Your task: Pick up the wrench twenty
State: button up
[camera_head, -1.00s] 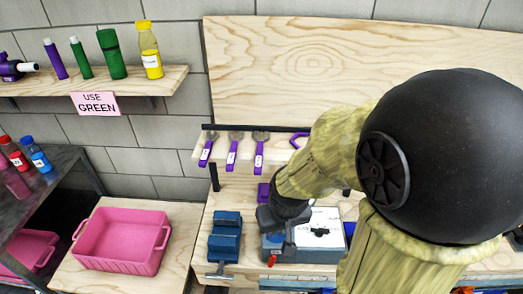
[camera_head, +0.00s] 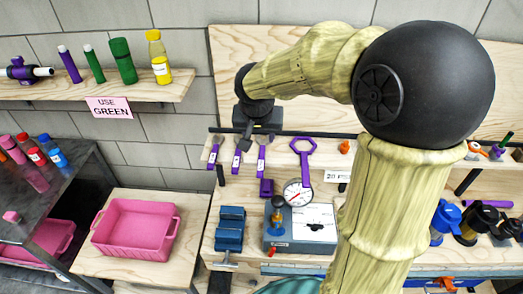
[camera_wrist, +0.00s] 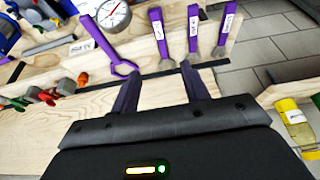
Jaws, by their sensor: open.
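Three purple-handled wrenches with white labels hang side by side along the narrow shelf: left (camera_head: 215,150), middle (camera_head: 238,157) and right (camera_head: 262,155). They also show in the wrist view (camera_wrist: 193,30), where I cannot read the labels. A larger purple wrench with a ring head (camera_head: 303,147) hangs to their right, and it shows in the wrist view (camera_wrist: 103,42). A white tag starting with "20" (camera_head: 338,176) is beside it. My gripper (camera_wrist: 160,70) is open and empty, above the shelf near the labelled wrenches.
A round gauge (camera_head: 298,193) stands above a grey device (camera_head: 300,232) on the bench. A blue vise (camera_head: 230,230) is left of it. A pink bin (camera_head: 133,232) sits further left. An upper shelf (camera_head: 130,90) holds bottles. A wooden backboard (camera_head: 222,60) rises behind my arm.

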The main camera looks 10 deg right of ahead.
jog(key=shift+f, duration=0.15)
send_over(261, 161)
jog(key=s, duration=0.3)
jog(key=f, duration=0.7)
jog(key=a+f, duration=0.1)
jog(key=f, duration=0.3)
jog(key=shift+f, duration=0.15)
jog(key=shift+w, duration=0.1)
jog(key=shift+p+x, duration=0.85)
jog(key=shift+x, duration=1.7)
jog(key=shift+w+d, duration=0.15)
jog(key=shift+w, duration=0.05)
jog(key=shift+f+b, duration=0.15)
jog(key=shift+b, duration=0.45)
